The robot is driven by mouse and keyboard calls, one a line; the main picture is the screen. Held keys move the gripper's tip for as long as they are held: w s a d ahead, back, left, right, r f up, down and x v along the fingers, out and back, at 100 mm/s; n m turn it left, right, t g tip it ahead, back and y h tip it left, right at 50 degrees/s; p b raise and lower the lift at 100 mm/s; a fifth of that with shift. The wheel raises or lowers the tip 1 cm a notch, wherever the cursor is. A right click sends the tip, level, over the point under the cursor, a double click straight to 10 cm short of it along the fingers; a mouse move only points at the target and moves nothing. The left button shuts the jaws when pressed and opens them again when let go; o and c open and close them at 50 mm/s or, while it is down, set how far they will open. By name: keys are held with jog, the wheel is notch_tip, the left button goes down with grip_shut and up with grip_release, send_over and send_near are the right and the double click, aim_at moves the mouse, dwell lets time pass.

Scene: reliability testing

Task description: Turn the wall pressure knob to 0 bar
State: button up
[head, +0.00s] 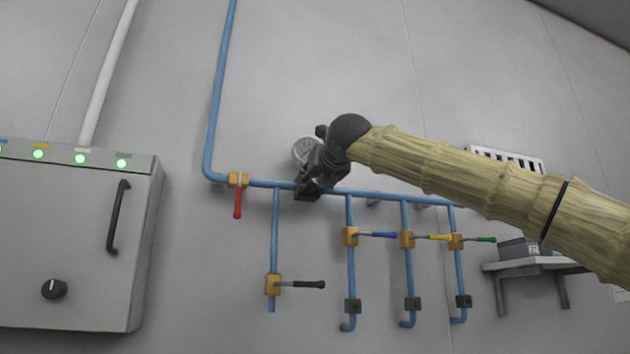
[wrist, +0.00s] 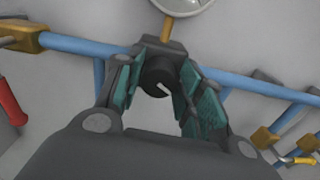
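The black pressure knob (wrist: 157,77) sits on the blue pipe in the wrist view. A short white mark on its face points down and to the right in that view. My gripper (wrist: 160,80) has one teal-padded finger on each side of the knob, very close to its edges. I cannot tell whether both pads touch it. In the head view my gripper (head: 308,190) is at the pipe and hides the knob. A round gauge (wrist: 182,4) stands just above the knob on a brass stem, cut off by the top edge. My gripper partly covers the gauge (head: 301,150) in the head view, and its reading is not legible.
A red-handled valve (head: 238,195) is left of my gripper. Blue (head: 378,234), yellow (head: 432,237), green (head: 480,239) and black (head: 305,285) valve handles are below the pipe. A grey cabinet (head: 85,240) stands at the left, a small shelf (head: 535,265) at the right.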

jog(key=c, duration=0.4)
jog(key=shift+r, duration=0.1)
jog(key=n+p, duration=1.9)
jog(key=p, duration=0.2)
jog(key=shift+s+a+r+n, duration=0.1)
jog(key=shift+n, duration=0.3)
jog(key=n+p, duration=0.2)
jog(key=n, duration=0.1)
jog(key=shift+f+n+y, duration=0.2)
jog(key=shift+n+y, duration=0.1)
jog(key=shift+y, duration=0.1)
jog(key=shift+f+n, duration=0.15)
jog(key=shift+n, duration=0.25)
jog(key=shift+f, duration=0.1)
